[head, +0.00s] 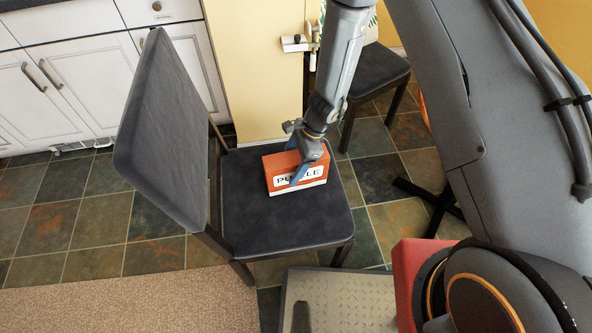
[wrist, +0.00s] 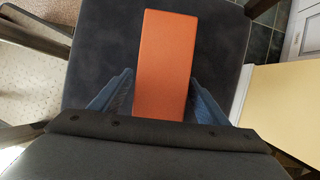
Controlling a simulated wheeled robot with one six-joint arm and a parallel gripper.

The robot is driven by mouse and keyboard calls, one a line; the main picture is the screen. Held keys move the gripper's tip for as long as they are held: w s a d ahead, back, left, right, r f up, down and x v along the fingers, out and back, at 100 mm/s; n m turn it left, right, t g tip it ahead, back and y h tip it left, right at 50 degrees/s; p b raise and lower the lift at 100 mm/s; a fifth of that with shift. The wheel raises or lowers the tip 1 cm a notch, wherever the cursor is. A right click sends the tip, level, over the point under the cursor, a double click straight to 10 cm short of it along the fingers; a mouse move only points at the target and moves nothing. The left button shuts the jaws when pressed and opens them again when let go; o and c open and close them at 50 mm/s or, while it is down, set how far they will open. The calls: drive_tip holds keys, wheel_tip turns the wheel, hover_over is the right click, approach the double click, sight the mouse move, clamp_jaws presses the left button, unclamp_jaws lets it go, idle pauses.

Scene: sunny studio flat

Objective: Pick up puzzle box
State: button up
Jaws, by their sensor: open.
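The puzzle box (head: 283,176) is orange with a white label reading "PUZZLE", and it sits on the dark seat of a chair (head: 248,222). In the wrist view the orange box (wrist: 166,60) shows its plain top face, lying lengthwise between my fingers. My gripper (head: 305,172) is over the box from above, its blue fingers straddling it. In the wrist view my gripper (wrist: 158,100) is open, one finger on each side of the box, with a gap at each side. The box's far side is hidden in the head view.
The chair's tall backrest (head: 172,125) rises to the left of the box. Another dark chair (head: 378,72) stands behind, near a yellow wall (head: 248,70). White cabinets (head: 75,80) line the back left. Tiled floor (head: 95,215) and a beige rug (head: 130,305) lie to the left.

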drive_tip(key=shift+f, duration=0.25)
idle(0.3)
drive_tip(key=c, duration=1.6)
drive_tip(key=shift+r, duration=0.15)
drive_tip(key=shift+c, duration=0.2)
